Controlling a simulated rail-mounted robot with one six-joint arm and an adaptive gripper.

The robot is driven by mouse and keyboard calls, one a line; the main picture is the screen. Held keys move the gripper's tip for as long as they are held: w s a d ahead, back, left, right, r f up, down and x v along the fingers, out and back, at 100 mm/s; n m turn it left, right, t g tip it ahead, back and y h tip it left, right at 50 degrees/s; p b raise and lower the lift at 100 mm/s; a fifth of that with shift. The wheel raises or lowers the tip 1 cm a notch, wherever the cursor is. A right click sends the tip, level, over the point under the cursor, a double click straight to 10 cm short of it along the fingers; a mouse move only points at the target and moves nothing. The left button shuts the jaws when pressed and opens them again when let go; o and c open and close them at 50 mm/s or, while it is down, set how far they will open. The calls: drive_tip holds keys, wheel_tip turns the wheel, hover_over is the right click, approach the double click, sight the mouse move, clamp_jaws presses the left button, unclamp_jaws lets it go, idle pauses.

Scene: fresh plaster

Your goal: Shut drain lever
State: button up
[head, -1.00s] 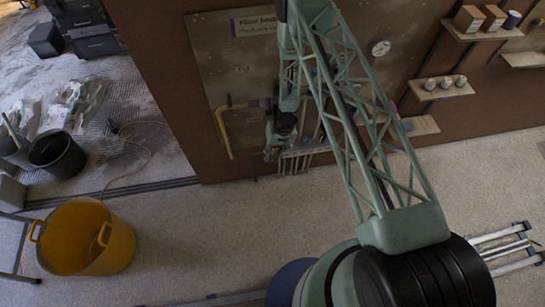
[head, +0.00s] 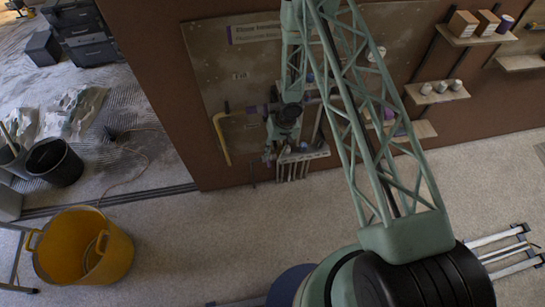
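My gripper (head: 269,154) hangs in front of the lower part of a wall panel (head: 215,75), pointing down. It is small and dark in the head view, so I cannot tell whether its fingers are open or touching anything. A yellow pipe (head: 221,138) with a bend runs down the panel just left of my gripper.
A rack (head: 301,157) with several thin upright pieces sits right beside my gripper. Shelves with cups (head: 441,87) and boxes (head: 462,24) line the wall at right. A yellow tub (head: 112,262) stands on the floor at left. The floor below the panel is mostly clear.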

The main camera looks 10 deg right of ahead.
drive_tip(key=shift+d+r, duration=0.2)
drive_tip(key=shift+r, duration=0.65)
drive_tip(key=shift+d+r, duration=0.15)
drive_tip(key=shift+r, duration=0.7)
drive_tip(key=shift+w+d+r, duration=0.1)
